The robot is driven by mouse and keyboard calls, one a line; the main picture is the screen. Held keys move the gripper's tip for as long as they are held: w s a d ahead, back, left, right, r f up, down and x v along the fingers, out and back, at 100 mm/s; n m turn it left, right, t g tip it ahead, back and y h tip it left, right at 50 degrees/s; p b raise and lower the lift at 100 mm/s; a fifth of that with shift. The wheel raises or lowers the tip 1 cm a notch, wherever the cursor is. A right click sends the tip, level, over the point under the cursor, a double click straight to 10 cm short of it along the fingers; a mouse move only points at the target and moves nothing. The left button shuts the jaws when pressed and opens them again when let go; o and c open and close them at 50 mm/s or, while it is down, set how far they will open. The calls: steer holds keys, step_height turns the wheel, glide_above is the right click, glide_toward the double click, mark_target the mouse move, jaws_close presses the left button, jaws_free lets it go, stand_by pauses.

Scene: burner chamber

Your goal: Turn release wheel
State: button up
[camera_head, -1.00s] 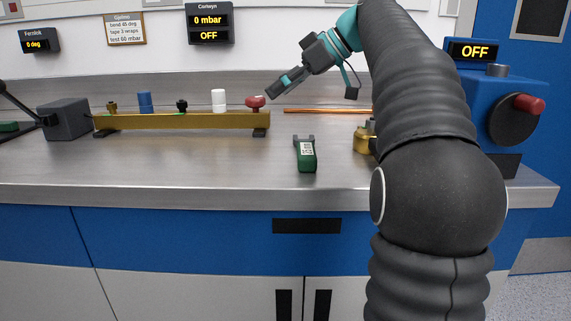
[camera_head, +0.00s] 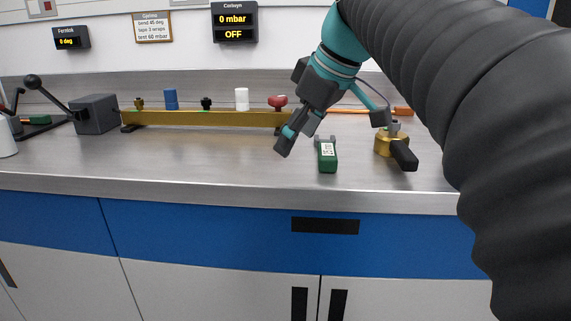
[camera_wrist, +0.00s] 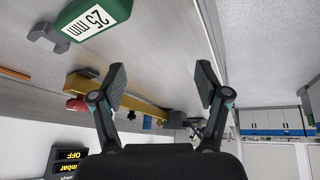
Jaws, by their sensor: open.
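A small red wheel (camera_head: 277,101) stands on the right end of a long brass bar (camera_head: 210,117) on the steel bench. No label marks it as the release wheel. My gripper (camera_head: 287,143) is open and empty, pointing down and left above the bench. In the picture it is just below the wheel, apart from it. In the wrist view the two fingers of my gripper (camera_wrist: 160,82) are spread wide. The red wheel (camera_wrist: 76,104) shows there beyond the left finger, and the brass bar (camera_wrist: 147,107) runs behind the fingers.
A green tool (camera_head: 327,157) marked 25 mm lies close right of my gripper. A brass fitting with a black handle (camera_head: 403,155) is farther right. A grey box with a lever (camera_head: 96,113) stands left. The bench's front middle (camera_head: 200,165) is clear.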

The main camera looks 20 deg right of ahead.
steer(key=shift+s+f+m+h, duration=0.15)
steer(key=shift+s+f+h, duration=0.3)
steer(key=shift+s, duration=0.45)
steer(key=shift+s+f+m+h, duration=0.1)
steer(key=shift+s+f+h, duration=0.1)
steer(key=shift+s+f, duration=0.6)
steer(key=shift+s+f+m+h, duration=0.15)
steer(key=shift+s+f+h, duration=0.25)
steer(key=shift+s, duration=0.6)
steer(key=shift+f, duration=0.1)
